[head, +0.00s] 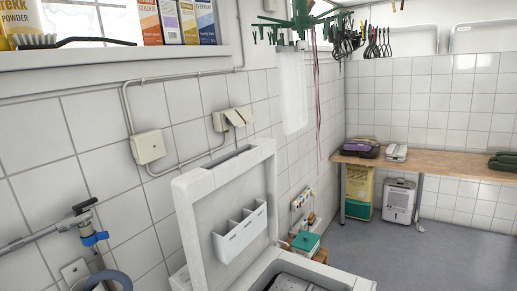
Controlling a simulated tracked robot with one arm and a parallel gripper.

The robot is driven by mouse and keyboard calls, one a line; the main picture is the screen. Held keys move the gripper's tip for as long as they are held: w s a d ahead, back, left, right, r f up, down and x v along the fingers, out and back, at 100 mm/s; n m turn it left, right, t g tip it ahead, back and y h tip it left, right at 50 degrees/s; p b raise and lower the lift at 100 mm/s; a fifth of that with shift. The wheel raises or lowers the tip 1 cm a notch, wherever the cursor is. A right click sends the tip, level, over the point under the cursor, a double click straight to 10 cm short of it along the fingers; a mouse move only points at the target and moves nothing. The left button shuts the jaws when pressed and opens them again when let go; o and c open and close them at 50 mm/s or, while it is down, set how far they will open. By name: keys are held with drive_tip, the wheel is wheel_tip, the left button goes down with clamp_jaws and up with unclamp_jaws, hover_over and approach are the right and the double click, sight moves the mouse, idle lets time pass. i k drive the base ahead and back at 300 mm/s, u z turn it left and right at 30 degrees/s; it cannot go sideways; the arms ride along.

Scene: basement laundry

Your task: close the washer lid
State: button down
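The washer lid (205,190) stands raised, close to upright, in the lower middle of the head view. It is white, with a slot in its top edge and a white dispenser tray (240,232) on its inner face. The washer body (345,284) shows only as a white rim at the bottom edge, with a dark opening beside the lid's foot. The rest of the washer is below the picture. My gripper is not in view, and nothing of it touches the visible part of the lid.
A tiled wall with conduit and a junction box (148,147) runs behind the lid. A tap (85,225) with a hose is at lower left. A green hanging dryer (300,22) hangs above. A wooden worktop (450,166) stands at the far right. Grey floor (430,255) is clear at right.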

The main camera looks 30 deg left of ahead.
sight(225, 212)
drive_tip(key=u, duration=0.1)
drive_tip(key=i, duration=1.45)
drive_tip(key=u, duration=0.75)
